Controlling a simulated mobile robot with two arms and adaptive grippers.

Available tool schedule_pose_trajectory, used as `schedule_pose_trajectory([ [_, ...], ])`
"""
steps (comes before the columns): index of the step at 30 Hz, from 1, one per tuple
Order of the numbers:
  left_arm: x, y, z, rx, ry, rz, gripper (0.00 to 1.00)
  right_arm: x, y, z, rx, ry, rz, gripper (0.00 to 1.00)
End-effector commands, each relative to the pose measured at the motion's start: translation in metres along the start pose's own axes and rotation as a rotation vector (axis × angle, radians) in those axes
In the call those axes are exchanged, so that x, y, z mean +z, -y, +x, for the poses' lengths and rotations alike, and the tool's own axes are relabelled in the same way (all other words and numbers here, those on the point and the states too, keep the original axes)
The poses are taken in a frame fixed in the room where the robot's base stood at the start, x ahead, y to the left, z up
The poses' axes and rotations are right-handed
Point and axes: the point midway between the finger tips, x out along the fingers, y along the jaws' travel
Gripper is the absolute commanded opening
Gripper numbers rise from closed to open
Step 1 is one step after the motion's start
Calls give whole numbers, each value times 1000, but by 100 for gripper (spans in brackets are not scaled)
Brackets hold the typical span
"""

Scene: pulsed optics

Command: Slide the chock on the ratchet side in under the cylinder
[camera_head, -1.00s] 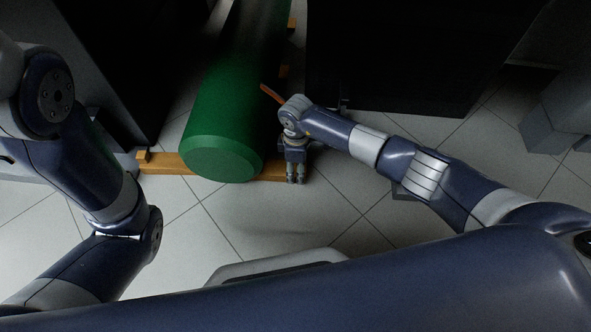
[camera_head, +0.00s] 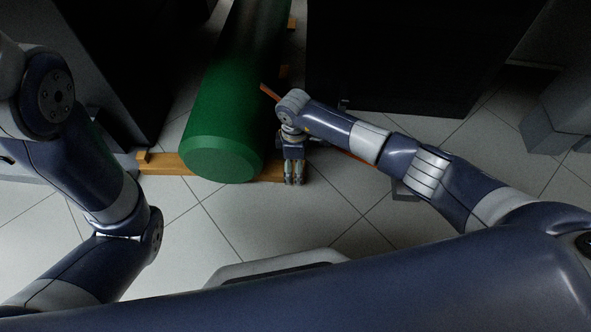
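The green cylinder (camera_head: 222,125) lies lengthwise, its near end across a wooden beam (camera_head: 175,168). A small wooden block (camera_head: 143,157), which looks like a chock, sits on the beam's left end, apart from the cylinder. My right gripper (camera_head: 294,181) points down at the beam's right end, just right of the cylinder. Its two fingers are close together; I cannot tell whether anything is between them. Any chock on that side is hidden by the gripper and wrist. My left arm hangs at the left, and its gripper is out of view.
An orange strap or bar (camera_head: 269,92) runs from the cylinder's right side behind my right wrist and shows again below the forearm (camera_head: 357,159). Dark cabinets (camera_head: 400,60) stand close on both sides. More wooden pieces show farther back. The tiled floor in front is clear.

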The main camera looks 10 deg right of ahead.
Motion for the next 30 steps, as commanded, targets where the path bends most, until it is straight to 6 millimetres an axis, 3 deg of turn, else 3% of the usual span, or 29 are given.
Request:
schedule_pose_trajectory([
  [9,0,-1,0,2,-1,0,40,0,-1,-68,5,-2,-1,73],
  [15,-1,-1,0,3,-2,0,40,0,-1,-96,3,-2,-1,73],
  [30,-1,-1,0,3,-2,0,40,0,0,-104,1,-1,0,73],
])
